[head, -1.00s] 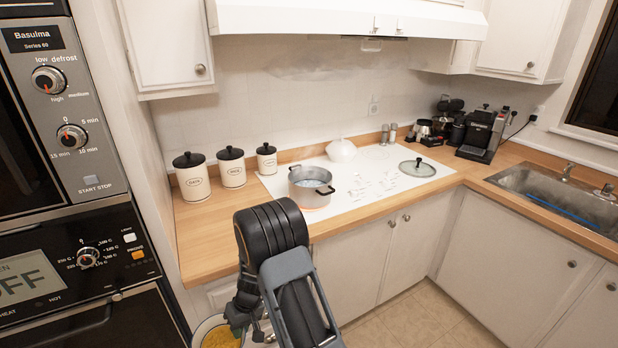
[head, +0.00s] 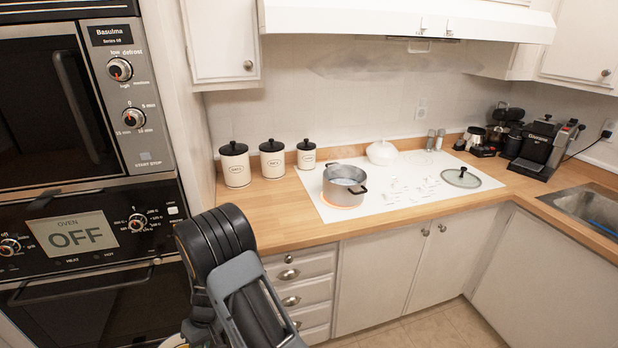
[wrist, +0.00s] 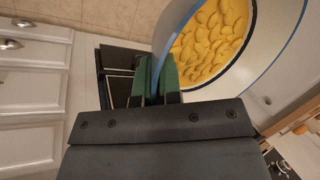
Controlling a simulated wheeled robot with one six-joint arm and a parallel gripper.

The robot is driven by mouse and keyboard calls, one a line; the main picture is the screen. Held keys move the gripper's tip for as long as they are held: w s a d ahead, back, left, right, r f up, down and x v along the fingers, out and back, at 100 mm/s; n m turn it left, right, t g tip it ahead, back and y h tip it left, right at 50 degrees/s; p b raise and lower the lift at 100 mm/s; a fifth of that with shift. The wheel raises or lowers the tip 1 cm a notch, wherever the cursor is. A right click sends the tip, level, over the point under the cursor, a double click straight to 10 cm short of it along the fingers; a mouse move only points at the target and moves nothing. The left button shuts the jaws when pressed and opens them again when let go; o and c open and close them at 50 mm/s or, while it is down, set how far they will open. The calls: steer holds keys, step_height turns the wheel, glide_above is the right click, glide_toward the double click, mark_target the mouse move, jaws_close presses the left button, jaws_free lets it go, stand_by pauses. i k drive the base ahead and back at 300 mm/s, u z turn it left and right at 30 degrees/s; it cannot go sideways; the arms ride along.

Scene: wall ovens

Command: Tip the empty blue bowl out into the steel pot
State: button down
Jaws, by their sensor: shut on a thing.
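The steel pot (head: 340,193) stands on the white cooktop in the head view, its ring glowing orange beneath. Whitish contents show inside it. In the wrist view my gripper (wrist: 158,78) has its green fingers shut on the near left edge of a white bowl with a blue rim (wrist: 267,55). The bowl is not empty: yellow-orange slice-like pieces lie in it. In the head view my arm is at the bottom, low in front of the counter and left of the pot. The gripper is hidden there, and at most a sliver of the bowl shows at the bottom edge.
Three white canisters (head: 272,160) with black lids stand left of the pot. A glass lid (head: 461,178) lies on the cooktop to its right. Wall ovens (head: 85,225) flank my arm on the left. Drawers (head: 300,290) lie under the counter. The counter front by the pot is clear.

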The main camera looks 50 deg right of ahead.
mark_target(341, 195)
steer(key=u, duration=1.55)
steer(key=k, duration=1.6)
steer(key=z, duration=1.65)
